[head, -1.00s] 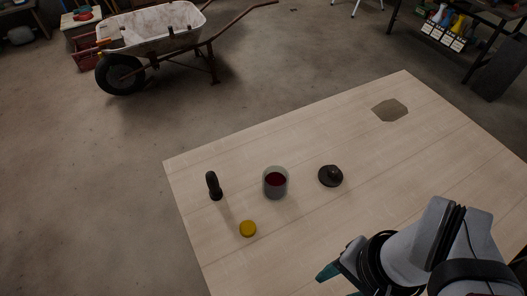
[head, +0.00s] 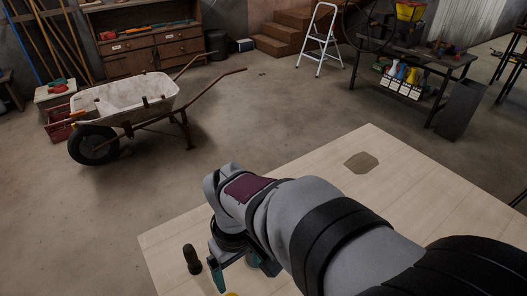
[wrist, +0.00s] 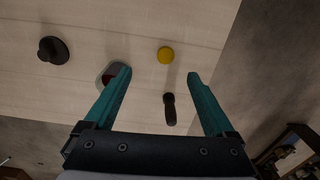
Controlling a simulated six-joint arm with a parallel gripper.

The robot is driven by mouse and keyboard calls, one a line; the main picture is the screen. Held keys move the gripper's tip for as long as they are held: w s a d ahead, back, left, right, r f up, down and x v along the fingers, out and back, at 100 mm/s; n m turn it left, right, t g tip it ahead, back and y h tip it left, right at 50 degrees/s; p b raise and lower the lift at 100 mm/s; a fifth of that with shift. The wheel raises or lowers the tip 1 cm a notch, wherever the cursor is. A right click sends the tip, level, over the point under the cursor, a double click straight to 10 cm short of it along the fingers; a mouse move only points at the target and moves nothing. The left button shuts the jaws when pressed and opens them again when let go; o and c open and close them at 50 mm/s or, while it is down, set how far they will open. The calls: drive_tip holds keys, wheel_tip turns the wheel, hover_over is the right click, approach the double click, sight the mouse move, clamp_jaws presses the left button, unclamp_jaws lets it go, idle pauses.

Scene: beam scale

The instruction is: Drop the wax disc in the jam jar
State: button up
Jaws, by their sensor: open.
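The wax disc (wrist: 165,55), small, round and yellow, lies flat on the pale wooden table. In the wrist view it shows just beyond my fingertips, between their lines; in the head view only its edge (head: 231,294) shows at the bottom. The jam jar (wrist: 106,80) is clear with dark red contents and stands left of the disc in the wrist view, partly covered by my left finger. My arm hides the jar in the head view. My gripper (wrist: 158,73) is open and empty above the table; it also shows in the head view (head: 243,272).
A dark upright-looking tool (wrist: 169,108) is on the table close to the disc, between my fingers' lines in the wrist view. A dark round knobbed piece (wrist: 53,50) lies left of the jar there. The far table, around a brown patch (head: 361,163), is clear.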

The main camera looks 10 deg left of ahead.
drive_tip(key=a+f, duration=0.1)
drive_tip(key=f, duration=0.4)
drive_tip(key=a+f+n, duration=0.1)
drive_tip(key=f, duration=0.5)
drive_tip(key=a+f+n, duration=0.1)
drive_tip(key=f, duration=0.5)
drive_tip(key=shift+w+a+f, duration=0.15)
drive_tip(key=shift+a+f, duration=0.05)
drive_tip(key=shift+f, duration=0.05)
drive_tip(key=c, duration=1.4)
